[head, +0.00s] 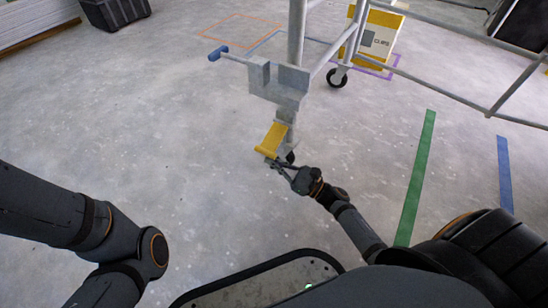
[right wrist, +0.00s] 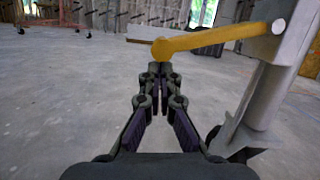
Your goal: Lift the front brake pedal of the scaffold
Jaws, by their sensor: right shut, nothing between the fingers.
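The yellow brake pedal (head: 271,140) sticks out from the foot of the scaffold's (head: 296,40) near post, low above the floor. In the right wrist view the pedal (right wrist: 205,40) runs from the post at right to a rounded end ahead of the fingers. My right gripper (head: 276,161) is shut and empty, at the pedal's outer end; in the right wrist view its fingertips (right wrist: 160,68) are just below the rounded end. I cannot tell whether they touch it. My left arm shows at left, but its gripper is out of view.
A caster wheel (head: 337,77) stands under the scaffold. A grey bracket with a blue-ended handle (head: 218,53) is above the pedal. A yellow and white box (head: 378,38) stands behind. Green tape (head: 416,178) and blue tape (head: 505,172) mark the floor. Floor left of the pedal is clear.

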